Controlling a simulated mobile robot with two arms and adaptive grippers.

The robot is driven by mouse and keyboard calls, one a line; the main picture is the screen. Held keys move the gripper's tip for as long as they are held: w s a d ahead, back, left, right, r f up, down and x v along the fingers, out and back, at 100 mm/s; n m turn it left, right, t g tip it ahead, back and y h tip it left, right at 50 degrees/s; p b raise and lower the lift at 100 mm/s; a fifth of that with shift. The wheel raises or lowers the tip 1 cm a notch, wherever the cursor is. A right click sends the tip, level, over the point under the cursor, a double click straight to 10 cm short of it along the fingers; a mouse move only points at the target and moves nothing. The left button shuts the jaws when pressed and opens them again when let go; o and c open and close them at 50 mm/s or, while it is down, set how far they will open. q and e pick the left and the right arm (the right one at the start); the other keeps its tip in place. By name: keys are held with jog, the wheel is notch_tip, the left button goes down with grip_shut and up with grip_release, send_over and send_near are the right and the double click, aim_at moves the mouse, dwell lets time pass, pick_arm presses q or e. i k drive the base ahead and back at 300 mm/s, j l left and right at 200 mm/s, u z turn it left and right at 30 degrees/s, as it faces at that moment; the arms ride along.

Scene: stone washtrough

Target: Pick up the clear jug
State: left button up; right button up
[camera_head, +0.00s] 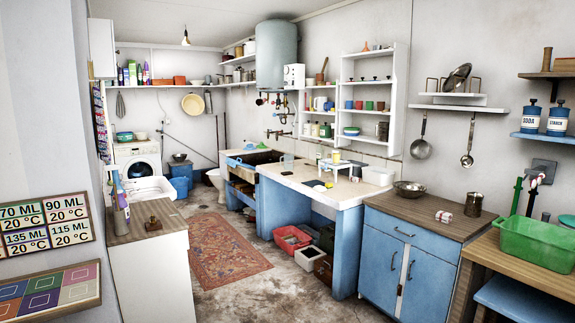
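A small, clear, upright vessel (287,162) stands by the right end of the dark sink basin, at the back of the pale stone worktop (305,178). It looks like the clear jug, but it is too small to make out a handle or spout. Neither of my grippers is in view, and nothing is seen touching the vessel.
A small white stand (334,168) and a white basin (378,176) are on the worktop. A metal bowl (409,189) and metal cup (473,205) stand on the blue cabinet (408,262). Red (291,239) and white crates are on the floor. A patterned rug (223,255) lies on open floor.

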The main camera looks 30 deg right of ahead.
aim_at(289, 159)
jog(key=i+l+z, duration=0.4)
jog(key=i, duration=0.4)
jog(key=i+z, duration=0.35)
jog(key=i, duration=0.45)
jog(key=i+j+z, duration=0.15)
jog(key=i+z, duration=0.25)
jog(key=i, duration=0.45)
jog(key=i+u, duration=0.1)
jog(key=i, duration=0.65)
jog(key=i+l+u, duration=0.1)
jog(key=i, duration=0.65)
jog(key=i+l+u, duration=0.15)
jog(key=i, duration=0.55)
